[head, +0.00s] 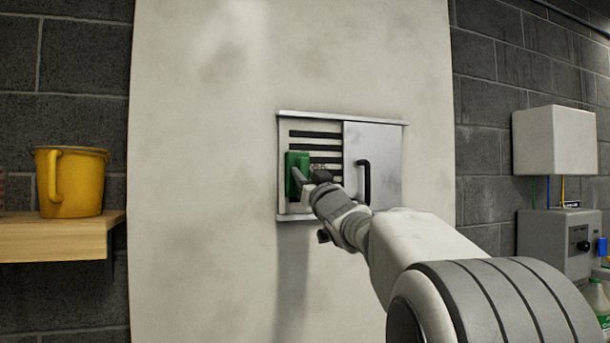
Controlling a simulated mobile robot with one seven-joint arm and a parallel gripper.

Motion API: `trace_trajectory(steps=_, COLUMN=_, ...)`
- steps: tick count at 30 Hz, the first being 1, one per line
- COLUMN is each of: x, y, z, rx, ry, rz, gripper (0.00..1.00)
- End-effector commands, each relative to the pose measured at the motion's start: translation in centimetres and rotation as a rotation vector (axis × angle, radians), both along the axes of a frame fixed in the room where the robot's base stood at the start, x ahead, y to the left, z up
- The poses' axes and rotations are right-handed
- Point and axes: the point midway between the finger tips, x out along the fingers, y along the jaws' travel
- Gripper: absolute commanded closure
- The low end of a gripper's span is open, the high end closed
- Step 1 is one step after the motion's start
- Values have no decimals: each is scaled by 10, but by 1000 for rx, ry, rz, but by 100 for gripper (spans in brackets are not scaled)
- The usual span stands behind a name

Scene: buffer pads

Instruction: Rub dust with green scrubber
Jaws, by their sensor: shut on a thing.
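The green scrubber (293,172) is a small upright block at the left part of a wall vent panel (296,208). My gripper (305,180) is shut on the scrubber from the right side. The scrubber is at the slats, but I cannot tell whether it touches them. The vent panel has dark horizontal slats (314,134) on the left and a grey sliding door (385,145) with a black handle (366,180) on the right. My gripper and wrist hide part of the lower slats.
A white box (553,140) and a grey control box (555,238) are at the right wall. A bottle (598,298) shows at the lower right edge. The pale wall around the panel is clear.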

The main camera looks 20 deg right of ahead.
Motion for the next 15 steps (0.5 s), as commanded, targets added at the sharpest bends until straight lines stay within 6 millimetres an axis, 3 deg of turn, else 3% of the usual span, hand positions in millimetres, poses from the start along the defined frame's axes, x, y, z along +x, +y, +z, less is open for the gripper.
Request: trace_trajectory(steps=15, x=-2, y=-37, z=2, rx=-1, ry=-1, rz=-1, gripper=100)
